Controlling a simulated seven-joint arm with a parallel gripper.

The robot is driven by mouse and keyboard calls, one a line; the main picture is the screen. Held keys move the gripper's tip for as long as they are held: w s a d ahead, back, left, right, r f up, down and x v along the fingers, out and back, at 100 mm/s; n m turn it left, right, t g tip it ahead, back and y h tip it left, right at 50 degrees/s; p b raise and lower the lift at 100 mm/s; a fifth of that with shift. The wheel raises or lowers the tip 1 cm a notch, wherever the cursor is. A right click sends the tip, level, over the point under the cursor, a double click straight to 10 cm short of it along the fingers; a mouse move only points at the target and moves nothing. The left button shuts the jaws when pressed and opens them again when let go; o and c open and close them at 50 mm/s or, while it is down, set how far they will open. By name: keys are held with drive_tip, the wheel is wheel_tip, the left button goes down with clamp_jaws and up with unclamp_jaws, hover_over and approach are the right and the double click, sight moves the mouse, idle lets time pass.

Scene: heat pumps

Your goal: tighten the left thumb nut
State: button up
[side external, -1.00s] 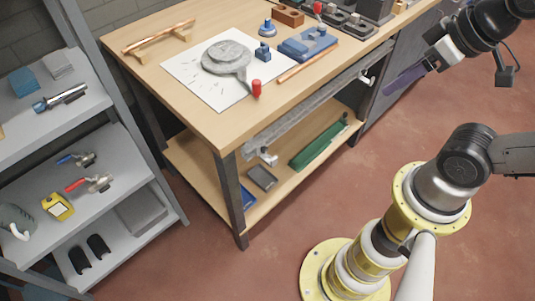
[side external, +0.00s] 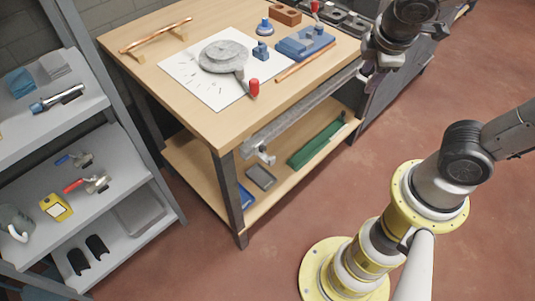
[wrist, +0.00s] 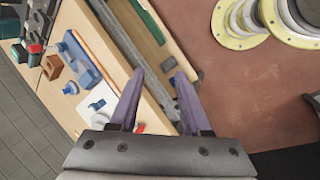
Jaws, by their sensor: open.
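A pale metal fitting (side external: 266,155) hangs at the left end of the long grey bar (side external: 300,115) along the bench's front edge; it may be the left thumb nut, but it is too small to be sure. The bar's right end is hidden behind my arm in the side view. My gripper (wrist: 160,75) is open and empty, its two purple fingers apart in the wrist view. It is by the right part of the bar, away from the left fitting. The grey bar (wrist: 135,35) also shows beyond the fingers in the wrist view.
On the bench are a white sheet (side external: 191,88) with a round grey tool (side external: 223,56), a red-capped handle (side external: 254,88), a blue vise-like block (side external: 305,43) and a copper pipe (side external: 305,63). A green case (side external: 316,144) lies on the lower shelf. Shelving stands left. Open floor lies in front.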

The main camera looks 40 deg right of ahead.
drive_tip(key=w+a+f+n+h, duration=0.2)
drive_tip(key=w+f+n+h, duration=0.1)
drive_tip(key=w+f+n, duration=0.4)
drive_tip(key=n+t+y, duration=0.2)
drive_tip(key=n+t, duration=0.4)
drive_tip(key=n, duration=1.7)
approach(263, 150)
drive_tip(key=x, duration=0.4)
drive_tip(key=shift+x, duration=2.5)
drive_tip(key=shift+w+a+r+t, duration=0.1)
drive_tip(key=shift+a+r+t, duration=0.1)
drive_tip(key=shift+t, duration=0.1)
clamp_jaws()
drive_tip(key=shift+f, duration=0.1)
